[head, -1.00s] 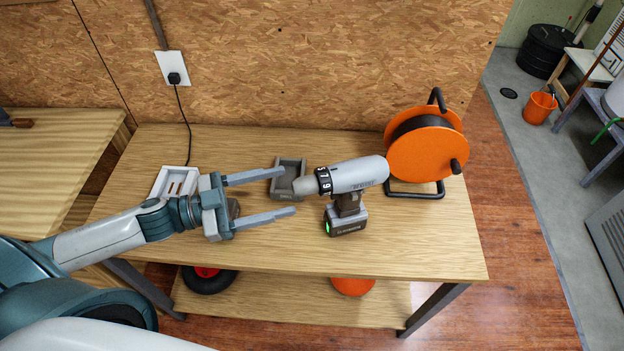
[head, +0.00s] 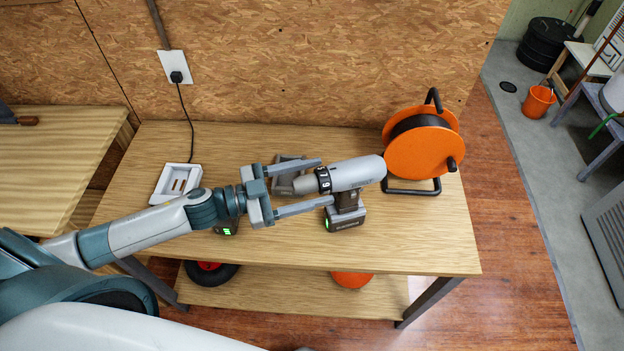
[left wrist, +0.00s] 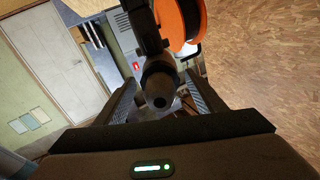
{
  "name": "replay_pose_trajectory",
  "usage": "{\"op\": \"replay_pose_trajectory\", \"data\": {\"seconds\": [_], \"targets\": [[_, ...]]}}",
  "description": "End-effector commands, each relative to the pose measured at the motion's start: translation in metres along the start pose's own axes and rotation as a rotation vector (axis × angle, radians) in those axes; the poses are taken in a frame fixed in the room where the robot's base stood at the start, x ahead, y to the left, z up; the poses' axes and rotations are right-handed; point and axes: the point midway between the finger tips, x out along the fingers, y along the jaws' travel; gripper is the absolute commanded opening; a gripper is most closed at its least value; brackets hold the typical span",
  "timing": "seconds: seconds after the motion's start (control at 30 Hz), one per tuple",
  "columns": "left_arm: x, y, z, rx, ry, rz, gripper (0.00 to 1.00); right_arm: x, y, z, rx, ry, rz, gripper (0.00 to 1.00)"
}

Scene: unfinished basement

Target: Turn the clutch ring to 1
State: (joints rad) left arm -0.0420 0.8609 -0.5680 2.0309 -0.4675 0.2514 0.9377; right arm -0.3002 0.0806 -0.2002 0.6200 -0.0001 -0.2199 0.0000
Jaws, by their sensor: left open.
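A grey cordless drill (head: 358,174) stands upright on its battery on the wooden workbench, its nose pointing left. Its dark clutch ring (head: 324,180) with white numbers sits behind the nose; which number is at the mark I cannot tell. My left gripper (head: 325,182) is open, with one finger on the far side of the nose and the other on the near side, the tips close to the ring. In the left wrist view the drill's nose (left wrist: 160,92) faces the camera between the two spread fingers. I cannot tell whether the fingers touch it. My right gripper is not in view.
An orange cable reel (head: 420,152) stands right of the drill. A white charger (head: 176,184) and a dark block with a green light (head: 228,227) are at left. The bench's right front is clear.

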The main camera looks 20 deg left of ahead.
Motion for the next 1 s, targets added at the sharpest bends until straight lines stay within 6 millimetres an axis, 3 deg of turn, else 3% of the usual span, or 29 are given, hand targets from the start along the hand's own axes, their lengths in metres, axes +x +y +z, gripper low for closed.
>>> {"op": "replay_pose_trajectory", "data": {"seconds": [0.13,0.3,0.67,1.0], "targets": [[-0.0001,0.0,0.0001,0.0,0.0,0.0,0.63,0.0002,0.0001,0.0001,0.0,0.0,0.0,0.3],[-0.0002,0.0,0.0,0.0,0.0,0.0,0.22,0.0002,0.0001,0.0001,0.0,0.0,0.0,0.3],[-0.0003,0.0,0.0,0.023,0.0,0.0,0.22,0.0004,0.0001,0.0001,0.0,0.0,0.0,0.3],[-0.0003,0.0001,0.0,0.182,0.001,0.0,0.22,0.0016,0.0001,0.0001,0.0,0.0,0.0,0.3]]}}
